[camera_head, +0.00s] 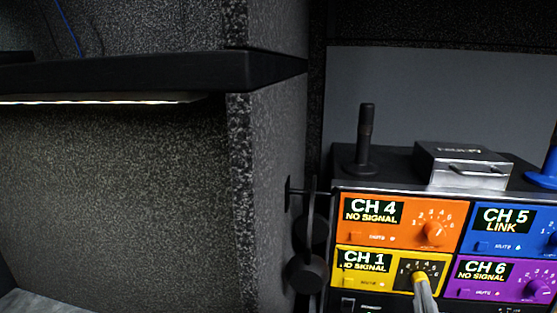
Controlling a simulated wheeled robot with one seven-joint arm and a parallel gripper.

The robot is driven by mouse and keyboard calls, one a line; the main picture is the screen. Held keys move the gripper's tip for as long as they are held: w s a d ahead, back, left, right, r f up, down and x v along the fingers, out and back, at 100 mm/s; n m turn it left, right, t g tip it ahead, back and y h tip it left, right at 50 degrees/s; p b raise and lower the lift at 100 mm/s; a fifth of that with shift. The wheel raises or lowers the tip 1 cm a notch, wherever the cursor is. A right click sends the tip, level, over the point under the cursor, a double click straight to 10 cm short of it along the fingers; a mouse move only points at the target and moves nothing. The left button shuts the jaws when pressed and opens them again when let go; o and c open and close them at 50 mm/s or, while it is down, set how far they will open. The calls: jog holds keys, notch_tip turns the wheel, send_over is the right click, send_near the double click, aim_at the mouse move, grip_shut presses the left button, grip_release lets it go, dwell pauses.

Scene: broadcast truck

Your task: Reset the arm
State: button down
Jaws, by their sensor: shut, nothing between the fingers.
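My gripper (425,294) shows only as pale grey fingers at the bottom edge, to the right of centre. It is shut and its tip is at the yellow knob of the yellow CH 1 panel (360,283). I cannot tell whether it touches the knob. The CH 1 screen seems to read "NO SIGNAL". The rest of my arm is out of view.
The orange CH 4 panel (390,221), blue CH 5 panel (488,245) and purple CH 6 panel (490,280) surround it. A black antenna-like post (366,135) and a silver-black box (461,163) stand on top. A dark shelf (150,72) juts out left.

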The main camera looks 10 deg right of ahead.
jog(key=s+a+f+y, duration=0.3)
jog(key=s+a+f, duration=0.1)
jog(key=s, duration=0.2)
jog(key=s+a+f+y, duration=0.3)
jog(key=s+a+f, duration=0.1)
jog(key=s, duration=0.3)
jog(key=s+f+m+g, duration=0.1)
jog(key=s+f, duration=0.1)
jog(key=s, duration=0.7)
jog(key=s+f+m+g+y, duration=0.1)
jog(key=s+f+m+g, duration=0.1)
jog(key=s, duration=0.8)
jog(key=shift+s+a+f, duration=0.25)
jog(key=shift+f, duration=0.55)
